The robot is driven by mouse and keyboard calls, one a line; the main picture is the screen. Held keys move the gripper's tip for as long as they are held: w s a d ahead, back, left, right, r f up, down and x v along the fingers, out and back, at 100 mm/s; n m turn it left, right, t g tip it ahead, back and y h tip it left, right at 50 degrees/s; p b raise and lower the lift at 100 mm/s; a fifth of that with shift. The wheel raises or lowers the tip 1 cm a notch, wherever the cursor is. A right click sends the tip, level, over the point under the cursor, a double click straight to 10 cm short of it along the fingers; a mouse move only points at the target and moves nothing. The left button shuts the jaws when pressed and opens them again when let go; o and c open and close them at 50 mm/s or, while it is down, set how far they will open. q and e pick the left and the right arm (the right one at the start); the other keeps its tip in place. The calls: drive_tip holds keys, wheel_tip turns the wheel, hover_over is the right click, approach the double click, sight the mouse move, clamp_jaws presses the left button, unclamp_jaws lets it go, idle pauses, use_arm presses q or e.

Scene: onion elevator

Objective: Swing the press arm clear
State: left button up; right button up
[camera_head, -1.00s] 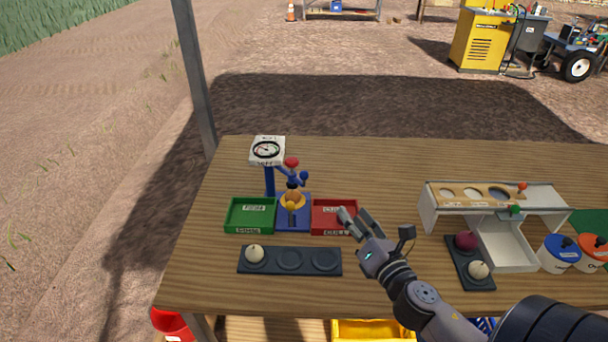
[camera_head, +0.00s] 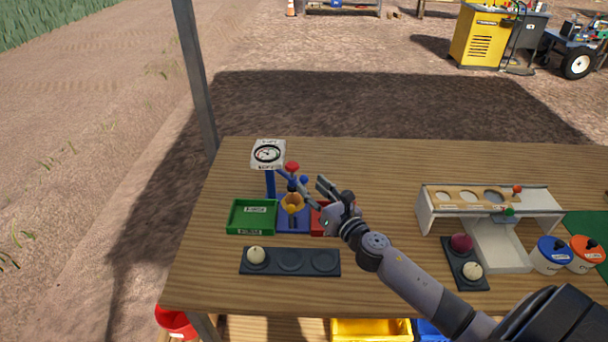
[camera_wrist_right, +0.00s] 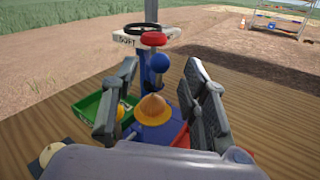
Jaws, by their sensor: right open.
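The press has a blue post (camera_head: 270,183), a blue base (camera_head: 284,222) and a dial (camera_head: 268,153) on top. Its arm carries a red knob (camera_head: 292,167) and a blue ball (camera_head: 303,181). An onion (camera_head: 292,200) sits under the arm; in the wrist view the onion (camera_wrist_right: 153,108) lies between my fingers. My right gripper (camera_head: 313,191) is open at the right side of the press. In the wrist view its fingers stand apart, with the red knob (camera_wrist_right: 154,39) and blue ball (camera_wrist_right: 160,62) ahead between them. Contact cannot be told. My left gripper is out of view.
A green tray (camera_head: 232,230) is left of the press; a red tray (camera_head: 316,228) is right, partly hidden by my gripper. A dark tray (camera_head: 273,262) with a pale onion lies in front. A gauge rack (camera_head: 427,213) and lidded pots (camera_head: 552,262) stand right. The table behind is clear.

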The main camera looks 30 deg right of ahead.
sight(307, 180)
drive_tip(key=w, duration=0.5)
drive_tip(key=shift+a, duration=0.1)
drive_tip(key=shift+s, duration=0.1)
drive_tip(key=shift+c, duration=0.6)
drive_tip(key=c, duration=0.8)
clamp_jaws()
drive_tip(key=shift+r, duration=0.15)
